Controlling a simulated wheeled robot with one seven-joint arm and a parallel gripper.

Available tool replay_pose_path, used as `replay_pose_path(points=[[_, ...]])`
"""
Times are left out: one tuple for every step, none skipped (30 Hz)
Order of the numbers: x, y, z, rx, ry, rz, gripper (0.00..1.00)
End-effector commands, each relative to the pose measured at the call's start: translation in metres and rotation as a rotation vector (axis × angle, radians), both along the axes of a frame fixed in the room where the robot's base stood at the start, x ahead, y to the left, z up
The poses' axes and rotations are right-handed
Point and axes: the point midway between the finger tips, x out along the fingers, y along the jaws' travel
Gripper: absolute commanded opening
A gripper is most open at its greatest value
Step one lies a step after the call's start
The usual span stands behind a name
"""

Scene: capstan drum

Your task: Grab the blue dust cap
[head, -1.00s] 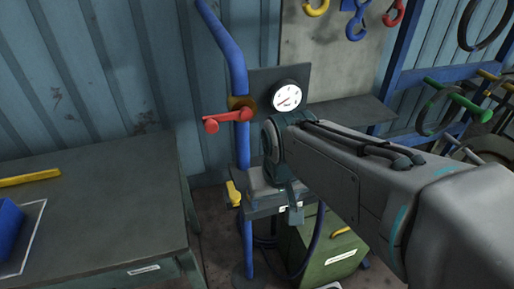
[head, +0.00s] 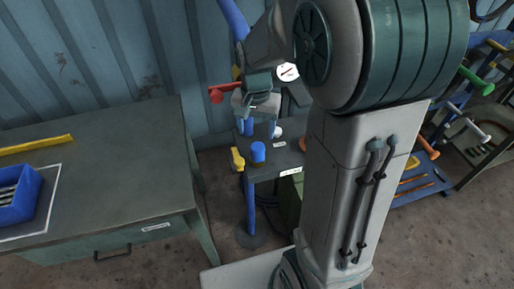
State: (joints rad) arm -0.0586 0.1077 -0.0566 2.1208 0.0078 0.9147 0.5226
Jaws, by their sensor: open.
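The blue dust cap (head: 258,152) is a small upright cylinder, apparently on a dark base, on the small grey shelf (head: 272,170) by the blue pipe. My gripper (head: 258,130) is open and points down just above and behind the cap in the picture. What look like its two fingers hang below the wrist. I see no contact with the cap, and the depth between them is hard to tell.
A red lever (head: 226,92) and a yellow valve handle (head: 237,160) sit on the blue pipe (head: 250,205). A gauge (head: 288,72) is behind my arm. A grey workbench (head: 110,180) with a blue bin (head: 22,203) stands left.

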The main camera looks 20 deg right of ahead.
Motion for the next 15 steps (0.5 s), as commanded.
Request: replay_pose_path(points=[[-0.001,0.0,-0.01,-0.001,0.005,0.0,0.64],[-0.001,0.0,-0.015,0.0,0.004,0.0,0.64],[-0.001,0.0,-0.02,0.0,0.004,0.0,0.64],[-0.001,0.0,-0.024,0.0,0.002,0.0,0.64],[-0.001,0.0,-0.027,0.0,0.002,0.0,0.64],[-0.001,0.0,-0.03,0.0,0.002,0.0,0.64],[-0.001,0.0,-0.032,0.001,0.001,0.001,0.64],[-0.001,0.0,-0.033,0.0,0.0,0.001,0.64],[-0.001,0.0,-0.035,0.0,0.0,0.001,0.64],[-0.001,0.0,-0.037,0.001,0.001,0.001,0.64],[-0.002,-0.001,-0.039,0.0,0.001,0.0,0.64],[-0.003,-0.001,-0.043,0.0,0.002,0.0,0.64],[-0.004,-0.002,-0.047,0.0,0.004,0.0,0.64],[-0.005,-0.002,-0.052,0.0,0.004,0.0,0.64],[-0.007,-0.003,-0.058,0.0,0.004,0.0,0.64]])
